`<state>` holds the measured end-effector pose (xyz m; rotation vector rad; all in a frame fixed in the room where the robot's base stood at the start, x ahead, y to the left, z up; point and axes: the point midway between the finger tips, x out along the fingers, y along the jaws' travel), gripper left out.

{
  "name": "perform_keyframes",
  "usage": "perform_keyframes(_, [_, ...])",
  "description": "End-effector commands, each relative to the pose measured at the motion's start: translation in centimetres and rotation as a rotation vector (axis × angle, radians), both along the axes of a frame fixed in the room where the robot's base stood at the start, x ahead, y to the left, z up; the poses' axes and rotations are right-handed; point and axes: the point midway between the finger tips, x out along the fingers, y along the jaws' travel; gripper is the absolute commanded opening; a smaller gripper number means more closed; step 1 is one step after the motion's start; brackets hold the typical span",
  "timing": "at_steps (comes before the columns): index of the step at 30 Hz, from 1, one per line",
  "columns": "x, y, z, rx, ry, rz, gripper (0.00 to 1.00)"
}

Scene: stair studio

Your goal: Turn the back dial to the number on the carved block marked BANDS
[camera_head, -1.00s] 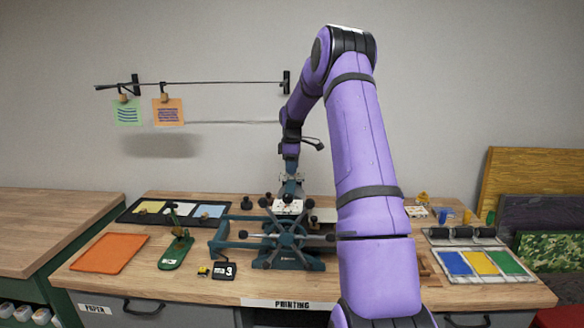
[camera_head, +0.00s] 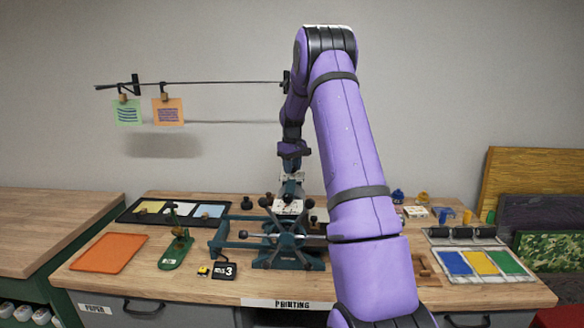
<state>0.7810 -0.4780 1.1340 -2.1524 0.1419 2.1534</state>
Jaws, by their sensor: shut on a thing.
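My gripper (camera_head: 291,188) points straight down over the back of the blue-green printing press (camera_head: 287,244). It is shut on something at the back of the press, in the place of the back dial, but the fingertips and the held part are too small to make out. A white dial face (camera_head: 288,206) with dark marks shows just below the gripper; its numbers cannot be read. A brown carved block (camera_head: 424,267) lies on the bench to the right, partly behind my arm. I cannot read BANDS on any block.
A black block showing a 3 (camera_head: 227,269) lies left of the press. A green stand (camera_head: 176,250), an orange tray (camera_head: 110,252) and a colour tray (camera_head: 484,263) are on the bench. Two prints hang on a wall rail (camera_head: 205,83). My arm crosses the press's right side.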

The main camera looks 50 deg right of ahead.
Motion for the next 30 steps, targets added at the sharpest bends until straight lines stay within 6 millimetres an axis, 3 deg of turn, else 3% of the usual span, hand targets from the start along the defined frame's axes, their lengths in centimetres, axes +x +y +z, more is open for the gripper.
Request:
perform_keyframes(18, [0.10,0.02,0.11,-0.003,-0.002,-0.580,0.08])
perform_keyframes(30, [0.07,-0.03,0.10,-0.001,-0.003,-0.875,0.08])
